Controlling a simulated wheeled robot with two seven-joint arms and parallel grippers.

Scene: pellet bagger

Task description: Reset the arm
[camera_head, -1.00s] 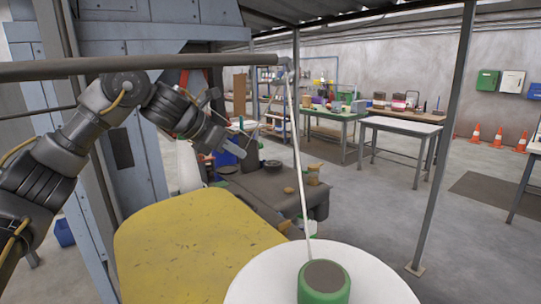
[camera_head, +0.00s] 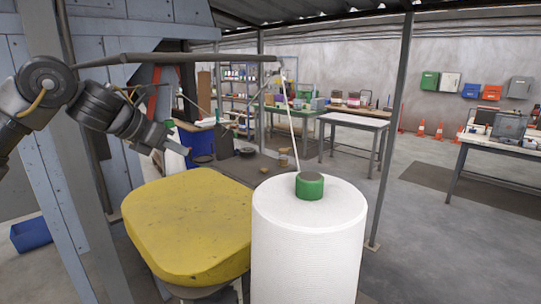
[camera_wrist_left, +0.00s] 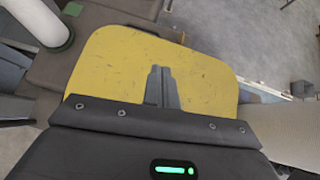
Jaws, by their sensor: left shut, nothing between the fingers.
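My left arm comes in from the left in the head view, raised and bent beside the blue-grey panels. My left gripper (camera_head: 182,150) is shut and empty at the end of it. It hangs in the air above the far left side of the yellow slab-like part (camera_head: 190,225). In the left wrist view the shut fingers (camera_wrist_left: 160,72) show against this yellow part (camera_wrist_left: 110,60), apart from it as far as I can tell. My right gripper is in neither view.
A white roll (camera_head: 308,245) with a green cap (camera_head: 310,186) stands right of the yellow part. A grey post (camera_head: 393,130) stands further right. Open floor (camera_head: 440,240) lies beyond.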

